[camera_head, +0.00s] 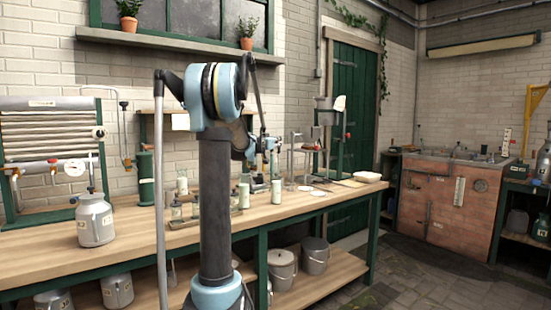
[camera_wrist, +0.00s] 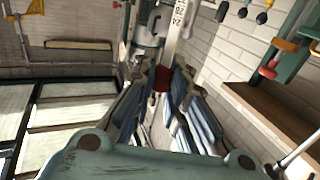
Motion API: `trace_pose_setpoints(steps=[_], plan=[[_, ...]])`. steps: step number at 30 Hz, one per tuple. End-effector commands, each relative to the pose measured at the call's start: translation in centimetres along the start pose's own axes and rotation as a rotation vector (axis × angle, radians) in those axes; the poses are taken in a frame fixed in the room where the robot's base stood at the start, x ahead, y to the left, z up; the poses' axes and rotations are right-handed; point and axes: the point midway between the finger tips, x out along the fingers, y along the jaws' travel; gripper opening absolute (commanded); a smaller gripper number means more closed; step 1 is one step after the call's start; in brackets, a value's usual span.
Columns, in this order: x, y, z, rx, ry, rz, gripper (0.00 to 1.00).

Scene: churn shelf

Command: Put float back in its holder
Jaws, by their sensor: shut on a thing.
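My gripper (camera_wrist: 161,84) shows in the wrist view with its two fingers closing toward a small dark red piece between the tips. A white strip with printed numbers (camera_wrist: 181,24) rises from that red piece toward the top edge; together they look like the float, held by the gripper. Its far end is out of frame. In the head view my arm hides most of the gripper, and the float cannot be made out there. I cannot tell which thing is its holder.
A long wooden bench (camera_head: 135,225) carries a metal churn (camera_head: 95,221) at left, several bottles, and a white dish (camera_head: 367,177) at right. Lidded pails (camera_head: 315,256) stand on the lower shelf. A brick sink (camera_head: 440,195) is at the far right. The floor before it is clear.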

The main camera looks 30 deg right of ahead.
Motion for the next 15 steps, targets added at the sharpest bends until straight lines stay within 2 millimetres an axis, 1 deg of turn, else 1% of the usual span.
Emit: trace_pose_setpoints(steps=[1,6,15], plan=[[0.0,0.0,-1.1,0.000,0.000,0.000,0.00],[0.0,0.0,-3.9,0.000,0.000,0.000,0.00],[0.0,0.0,-6.5,0.000,0.000,0.000,0.00]])
